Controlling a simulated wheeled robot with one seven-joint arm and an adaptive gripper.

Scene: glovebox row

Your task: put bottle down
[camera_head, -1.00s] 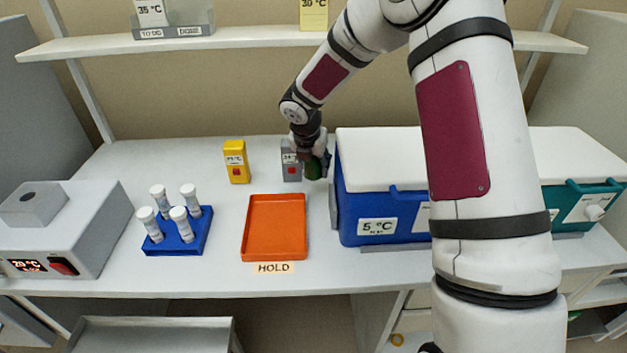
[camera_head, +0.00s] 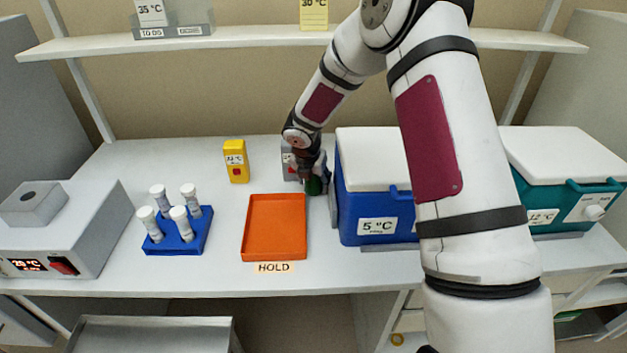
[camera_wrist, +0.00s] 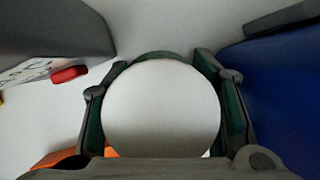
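The bottle shows as a large pale round top (camera_wrist: 162,108) in the wrist view, with a green rim behind it. In the head view only a small dark green part of the bottle (camera_head: 314,187) shows below my gripper (camera_head: 309,176). My gripper's fingers lie close along both sides of the bottle, shut on it. It is between the grey device and the blue 5 °C cooler, over the white bench (camera_head: 215,275). The bottle's base is hidden, so I cannot tell whether it touches the bench.
The blue cooler (camera_head: 376,218) is close on the right and the grey device (camera_head: 288,160) on the left. An orange HOLD tray (camera_head: 274,228) is empty at the front. A yellow device (camera_head: 236,162) and a blue tube rack (camera_head: 178,240) stand further left.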

